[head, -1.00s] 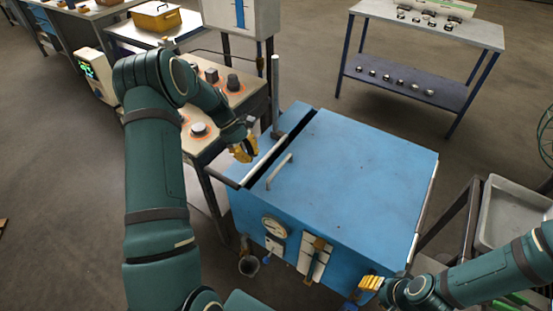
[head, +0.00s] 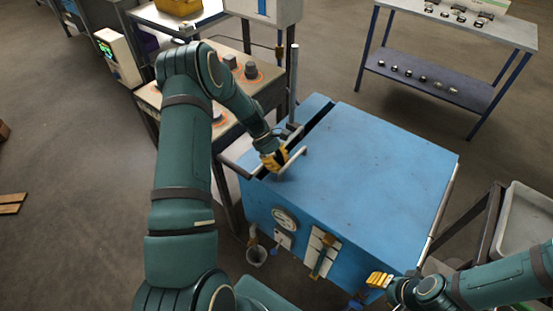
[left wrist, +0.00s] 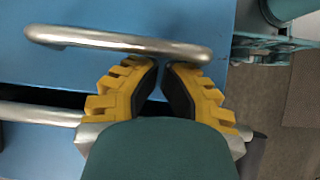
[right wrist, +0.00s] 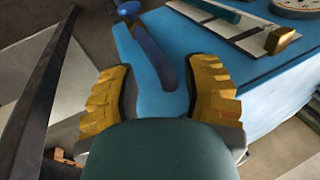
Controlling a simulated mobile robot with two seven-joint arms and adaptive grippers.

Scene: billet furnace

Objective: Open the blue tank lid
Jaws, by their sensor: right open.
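The blue tank (head: 350,220) stands in the middle of the head view, its flat lid (head: 375,150) lying level on top. A dark slot runs along the lid's left edge. A metal bar handle (head: 294,161) sits near that edge; it also shows in the left wrist view (left wrist: 120,41). My left gripper (head: 280,160) is at the handle, its fingertips close together with a narrow gap, right by the bar. Whether they grip it is unclear. My right gripper (head: 372,279) is open by the tank's front right corner, with a blue lever (right wrist: 152,50) ahead between its fingers.
A bench with knobs (head: 250,75) stands left behind the tank, with an upright metal post (head: 293,80) between. A shelf table (head: 440,85) is at the back right. A grey tray (head: 525,225) on a stand is at the right. The floor at left is mostly open.

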